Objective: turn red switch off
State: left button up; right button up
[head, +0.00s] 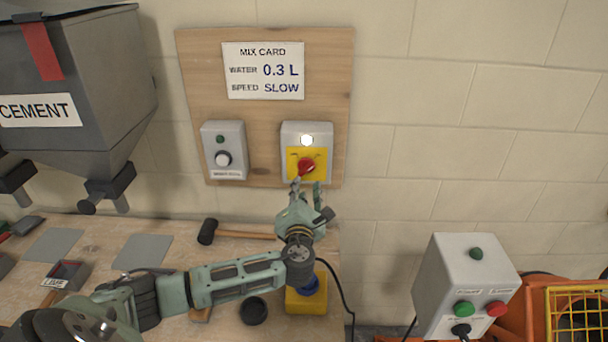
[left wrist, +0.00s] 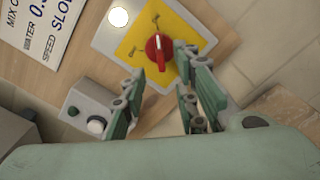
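The red switch (head: 306,166) is a rotary knob on a yellow plate (head: 320,155) of a grey box on the wooden wall board. A white lamp (head: 306,140) above it is lit. In the left wrist view the red switch (left wrist: 159,52) has a white pointer line, turned toward the upper of two small marks on the yellow plate. My left gripper (head: 307,184) is just below and in front of the switch. In the left wrist view the left gripper (left wrist: 160,68) is open, its fingers apart on either side of the knob's lower part; I cannot tell whether they touch it. My right gripper is not in view.
A second grey box (head: 223,150) with a white knob is left of the switch. A cement hopper (head: 75,80) hangs at the left. A mallet (head: 235,233) lies on the bench below. A grey control box (head: 465,270) with green and red buttons stands at the right.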

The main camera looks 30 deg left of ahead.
aim_at(304, 174)
pick_arm(q)
jog(key=p+x, duration=0.1)
jog(key=x, duration=0.6)
jog(key=shift+w, duration=0.1)
grip_shut()
dwell(0.3)
